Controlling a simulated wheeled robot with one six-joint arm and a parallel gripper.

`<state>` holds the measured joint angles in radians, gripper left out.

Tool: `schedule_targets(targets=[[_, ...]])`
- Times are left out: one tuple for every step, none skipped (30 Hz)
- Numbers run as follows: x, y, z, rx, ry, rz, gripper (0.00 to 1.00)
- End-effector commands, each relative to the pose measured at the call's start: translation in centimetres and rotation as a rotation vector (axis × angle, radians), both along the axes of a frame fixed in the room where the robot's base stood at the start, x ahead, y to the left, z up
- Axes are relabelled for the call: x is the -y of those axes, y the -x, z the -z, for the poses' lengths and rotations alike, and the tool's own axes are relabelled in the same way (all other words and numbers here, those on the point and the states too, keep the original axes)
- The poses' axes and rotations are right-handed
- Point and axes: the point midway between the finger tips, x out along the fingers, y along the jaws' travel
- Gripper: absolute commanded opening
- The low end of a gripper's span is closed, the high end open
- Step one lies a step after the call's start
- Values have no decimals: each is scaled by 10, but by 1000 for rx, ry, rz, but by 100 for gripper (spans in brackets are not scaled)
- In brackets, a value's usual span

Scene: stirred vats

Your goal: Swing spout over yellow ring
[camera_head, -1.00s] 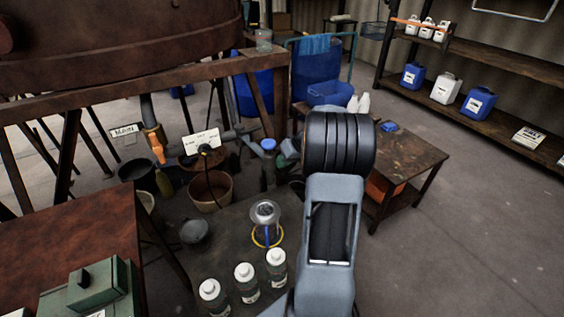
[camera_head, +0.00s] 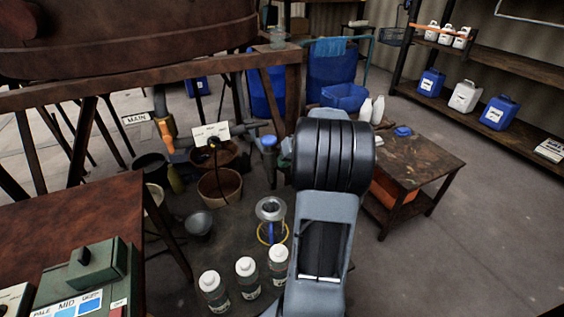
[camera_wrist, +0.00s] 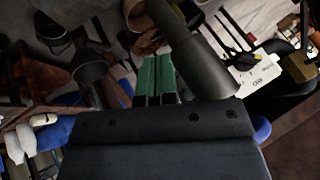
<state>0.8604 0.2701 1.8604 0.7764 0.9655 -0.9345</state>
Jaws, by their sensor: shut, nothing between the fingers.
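A yellow ring (camera_head: 264,241) lies on the dark low surface, around the foot of a metallic round-topped vessel (camera_head: 271,209). A grey pipe (camera_head: 250,126), which looks like the spout, reaches right from behind a white card, behind the ring. An upright part with a blue top (camera_head: 268,142) stands at its right end; I cannot tell if they join. In the wrist view a thick grey pipe (camera_wrist: 193,55) slants close beside my gripper (camera_wrist: 157,65). Its green fingers are shut and empty; contact with the pipe cannot be told. My arm hides most of the gripper in the head view.
Several capped bottles (camera_head: 246,278) stand in front of the ring. Buckets (camera_head: 219,186) sit to its left behind. A small rusty table (camera_head: 420,158) is on the right. A control box (camera_head: 90,275) is at front left. Open floor lies at the right.

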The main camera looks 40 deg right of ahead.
Motion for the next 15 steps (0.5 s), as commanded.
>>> schedule_targets(targets=[[7, 2, 2, 1, 2, 2, 0], [11, 3, 2, 0, 0, 2, 0], [17, 5, 2, 1, 1, 1, 0], [22, 6, 1, 1, 3, 1, 0], [27, 8, 2, 1, 3, -2, 0], [31, 12, -7, 3, 5, -2, 0], [32, 15, -15, 4, 6, -2, 0], [33, 19, -20, 4, 6, -2, 0], [35, 23, -27, 3, 6, -3, 0], [36, 26, -32, 4, 5, -4, 0], [37, 29, -37, 4, 7, -5, 0], [38, 33, -42, 3, 6, -6, 0], [40, 36, -47, 3, 6, -6, 0], [41, 38, -51, 3, 5, -7, 0], [43, 42, -56, 3, 5, -7, 0]])
